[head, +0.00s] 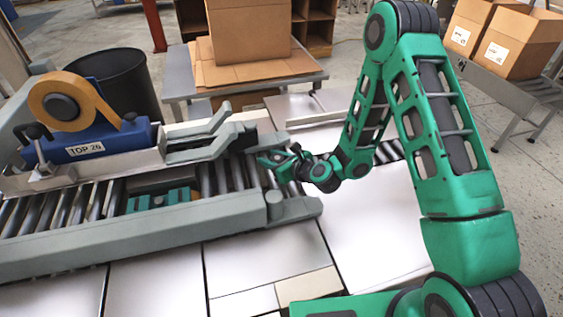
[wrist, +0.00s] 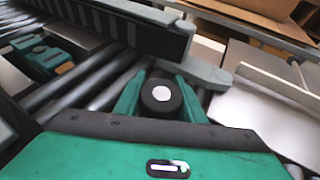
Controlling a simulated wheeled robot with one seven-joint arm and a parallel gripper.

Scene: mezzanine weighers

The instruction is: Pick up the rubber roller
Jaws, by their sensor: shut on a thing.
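The rubber roller (wrist: 161,96), a black cylinder with a pale round end, sits between the two green fingers of my gripper (wrist: 160,100) in the wrist view. The fingers are shut on it from both sides. In the head view my gripper (head: 274,158) is at the right end of the roller conveyor, near the grey side arms of the tape machine. The roller is too small and too covered by my gripper to make out clearly there. I cannot tell whether it touches the conveyor.
A tape machine with an orange tape roll (head: 62,101) stands over the conveyor rollers (head: 85,205). A green mechanism (head: 160,199) lies between them. A cardboard box (head: 248,32) is on a table behind. More boxes (head: 517,42) stand at right. Pale flat panels (head: 375,225) lie clear right of the conveyor.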

